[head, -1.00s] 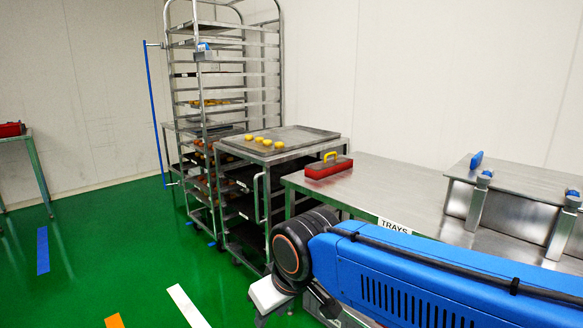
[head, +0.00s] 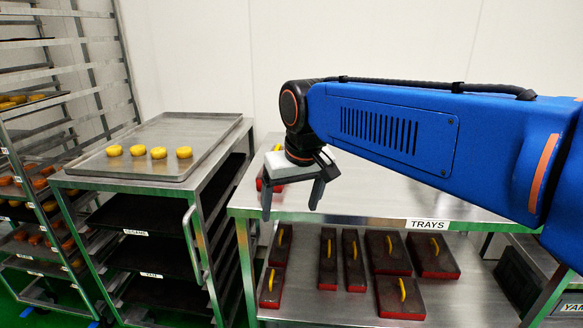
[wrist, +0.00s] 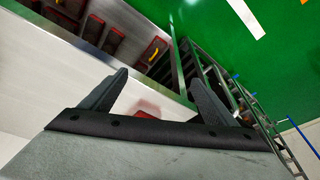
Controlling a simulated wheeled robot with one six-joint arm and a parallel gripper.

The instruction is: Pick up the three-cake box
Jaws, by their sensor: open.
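A red box with a yellow handle (head: 277,148) stands on the table top, mostly hidden behind my gripper (head: 290,200) in the head view. Several more dark-topped red boxes with yellow handles lie on the shelf below, among them a wide one (head: 436,255), a narrow one (head: 353,260) and one at the front (head: 400,297). I cannot tell which is the three-cake box. My gripper is open and empty, fingers pointing down, in front of the table-top box. In the wrist view, a red patch (wrist: 147,107) shows between the open fingers (wrist: 160,95).
The table (head: 370,200) bears a TRAYS label on its front edge. A tall rack (head: 85,70) stands at the far left. A dark crate (head: 520,280) is at the lower right.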

